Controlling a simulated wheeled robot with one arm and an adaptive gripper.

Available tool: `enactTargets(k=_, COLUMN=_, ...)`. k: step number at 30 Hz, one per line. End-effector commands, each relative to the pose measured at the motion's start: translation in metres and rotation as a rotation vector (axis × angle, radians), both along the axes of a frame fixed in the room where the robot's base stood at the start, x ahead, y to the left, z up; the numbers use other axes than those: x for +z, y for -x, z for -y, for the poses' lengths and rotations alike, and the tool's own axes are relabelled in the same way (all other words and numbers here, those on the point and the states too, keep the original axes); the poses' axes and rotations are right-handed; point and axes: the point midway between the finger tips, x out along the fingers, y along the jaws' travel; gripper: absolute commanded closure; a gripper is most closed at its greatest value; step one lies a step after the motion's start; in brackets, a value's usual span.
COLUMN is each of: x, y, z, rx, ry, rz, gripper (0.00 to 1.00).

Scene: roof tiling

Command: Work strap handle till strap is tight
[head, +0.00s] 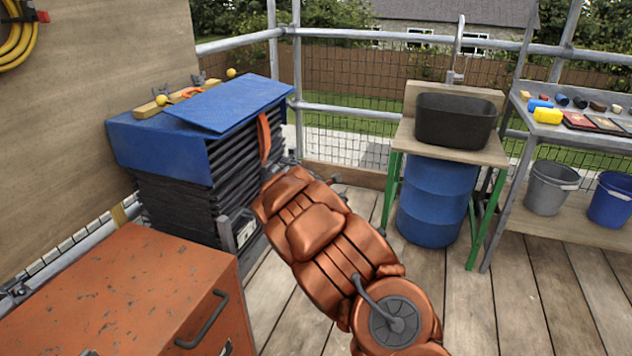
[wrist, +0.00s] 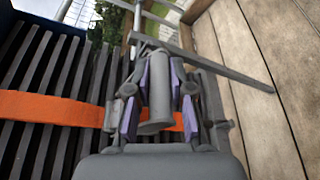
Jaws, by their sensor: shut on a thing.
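A stack of dark tiles (head: 180,208) stands under a blue cover (head: 150,150) at the left of the head view. The orange strap (head: 264,138) runs down its right side. In the wrist view the strap (wrist: 50,108) crosses the upright tile edges (wrist: 60,70) and passes behind my gripper (wrist: 158,100). My gripper's purple-padded fingers are closed around a grey cylindrical bar, the strap handle (wrist: 155,126). A long grey bar lies beyond the fingers. In the head view my copper arm hides the gripper and most of the handle.
A rusty orange cabinet (head: 120,290) stands at the front left. A blue barrel (head: 436,200) stands under a bench with a black tub (head: 455,120). Buckets (head: 550,185) stand at the right. The plank floor (head: 520,300) is clear at the front right.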

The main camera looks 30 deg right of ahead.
Motion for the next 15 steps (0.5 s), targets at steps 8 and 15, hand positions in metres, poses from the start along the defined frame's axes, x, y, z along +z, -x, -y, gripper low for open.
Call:
enactTargets(k=8, x=0.0052, y=-0.0026, z=-0.0034, rx=0.006, ry=0.001, rz=0.008, gripper=1.00)
enactTargets(k=15, x=0.0057, y=-0.0031, z=-0.0035, rx=0.007, ry=0.002, rz=0.010, gripper=0.77)
